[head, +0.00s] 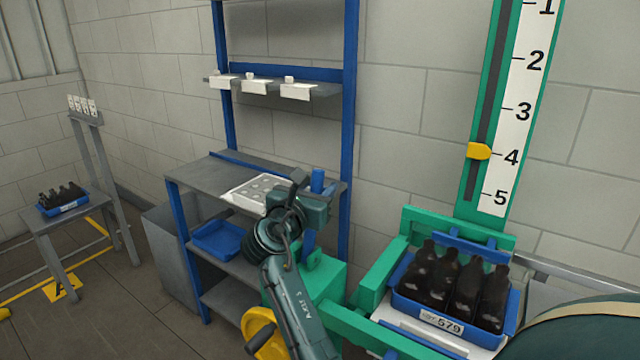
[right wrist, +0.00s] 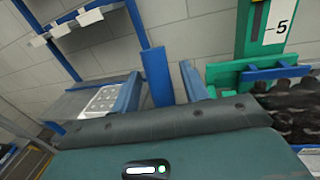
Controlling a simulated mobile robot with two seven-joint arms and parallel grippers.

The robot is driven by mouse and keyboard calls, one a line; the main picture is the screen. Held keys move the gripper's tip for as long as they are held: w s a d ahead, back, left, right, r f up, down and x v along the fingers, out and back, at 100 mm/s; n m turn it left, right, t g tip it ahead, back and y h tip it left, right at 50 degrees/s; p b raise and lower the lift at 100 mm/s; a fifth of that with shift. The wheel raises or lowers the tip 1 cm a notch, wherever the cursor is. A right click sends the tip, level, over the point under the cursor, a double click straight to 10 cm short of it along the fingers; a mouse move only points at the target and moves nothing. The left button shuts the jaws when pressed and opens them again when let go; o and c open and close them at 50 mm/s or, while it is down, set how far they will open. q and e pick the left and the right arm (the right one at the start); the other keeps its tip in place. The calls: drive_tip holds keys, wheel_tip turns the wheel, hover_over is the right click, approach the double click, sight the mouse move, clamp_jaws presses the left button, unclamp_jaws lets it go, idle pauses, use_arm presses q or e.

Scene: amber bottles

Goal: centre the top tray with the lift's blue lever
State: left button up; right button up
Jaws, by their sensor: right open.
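The blue lever (head: 317,180) stands upright beside the green lift, just behind my right gripper (head: 303,200) in the head view. In the right wrist view the lever (right wrist: 158,78) shows between the two open fingers (right wrist: 160,88); I cannot tell whether they touch it. The top tray (head: 440,322) is blue, labelled 579, and holds several dark bottles (head: 443,275). It sits over a white plate (head: 405,325) on the lift's green frame (head: 385,270), with a gap to the left rail. Its right side is partly hidden by a dark green shape. My left gripper is out of view.
A yellow pointer (head: 479,151) sits near 4 on the scale (head: 515,110). A yellow wheel (head: 262,330) is left of my right arm. A grey rack with blue posts (head: 349,100) holds a white tray (head: 250,190). A stand (head: 75,212) with another bottle tray is far left.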

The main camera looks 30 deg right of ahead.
drive_tip(key=shift+d, duration=0.15)
clamp_jaws()
idle(0.5)
